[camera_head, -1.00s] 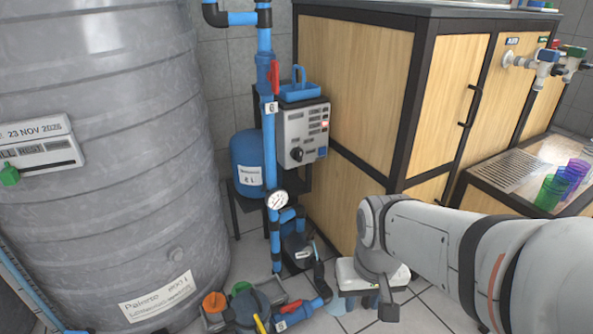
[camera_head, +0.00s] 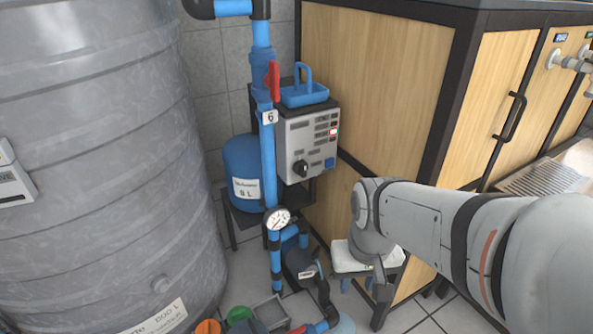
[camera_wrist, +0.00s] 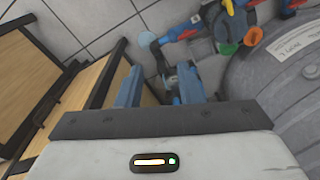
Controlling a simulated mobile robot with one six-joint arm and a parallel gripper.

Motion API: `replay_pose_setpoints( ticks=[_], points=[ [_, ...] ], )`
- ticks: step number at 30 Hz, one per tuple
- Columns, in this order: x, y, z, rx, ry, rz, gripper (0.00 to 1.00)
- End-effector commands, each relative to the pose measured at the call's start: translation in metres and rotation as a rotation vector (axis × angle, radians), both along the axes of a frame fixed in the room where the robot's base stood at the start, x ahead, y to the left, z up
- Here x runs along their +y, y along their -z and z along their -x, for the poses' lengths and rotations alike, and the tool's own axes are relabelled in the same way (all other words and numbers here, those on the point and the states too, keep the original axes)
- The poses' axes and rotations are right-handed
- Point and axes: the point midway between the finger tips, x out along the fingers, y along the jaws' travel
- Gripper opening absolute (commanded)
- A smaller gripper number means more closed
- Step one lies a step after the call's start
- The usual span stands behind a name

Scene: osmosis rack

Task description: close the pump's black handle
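The dark pump (camera_head: 299,262) sits low on the floor below the round gauge, joined to blue pipes. A black lever-like part (camera_head: 323,291) at its lower right looks like the handle; its exact position is hard to tell. In the wrist view the dark pump area (camera_wrist: 168,72) lies beyond and between my fingers, partly hidden. In the wrist view my gripper (camera_wrist: 160,88) is open, with nothing held between the fingers.
A large grey tank (camera_head: 100,150) fills the left. A wooden cabinet (camera_head: 375,80) stands close behind my arm. A control box (camera_head: 308,143), a blue vessel (camera_head: 243,170) and a red-handled valve (camera_head: 273,80) stand above the pump. Coloured valves (camera_head: 240,316) lie at the front.

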Motion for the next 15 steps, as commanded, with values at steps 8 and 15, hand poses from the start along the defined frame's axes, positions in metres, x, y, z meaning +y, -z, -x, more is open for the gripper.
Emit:
replay_pose_setpoints(
  ticks=[8, 15],
  points=[
    [-0.002, 0.001, -0.004, 0.004, -0.024, 0.016, 0.34],
    [-0.017, 0.022, -0.055, 0.041, -0.347, 0.212, 0.34]
  ],
)
